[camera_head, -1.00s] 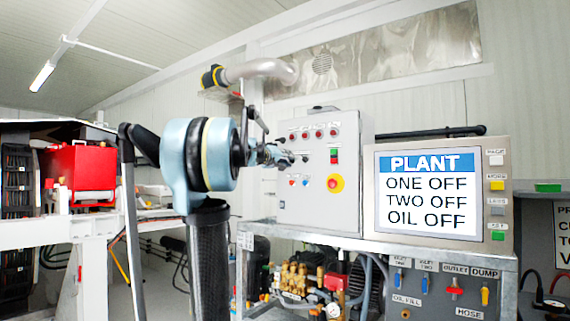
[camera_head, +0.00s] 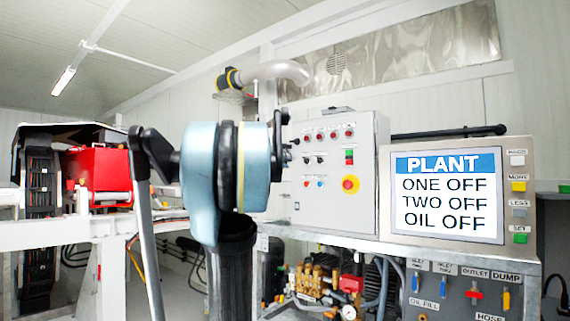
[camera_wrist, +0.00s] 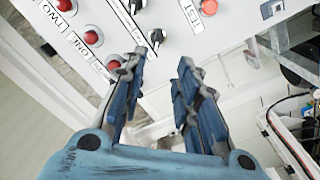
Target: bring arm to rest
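My gripper (camera_wrist: 168,58) shows in the wrist view with its two blue-grey fingers apart and nothing between them. Its tips are in front of a white panel (camera_wrist: 170,20) with red buttons and black knobs; I cannot tell the exact distance. In the head view my arm's large blue-and-black joint stands left of the grey control box (camera_head: 335,215), and the gripper is mostly hidden behind it. The plant display (camera_head: 448,195) reads ONE OFF, TWO OFF, OIL OFF.
A yellow and red emergency stop (camera_head: 350,184) sits on the control box. Hoses and brass pump parts (camera_head: 318,285) lie below, beside labelled valves (camera_head: 474,292). A red box (camera_head: 100,175) stands on a white frame at left. A pipe (camera_head: 275,70) runs above.

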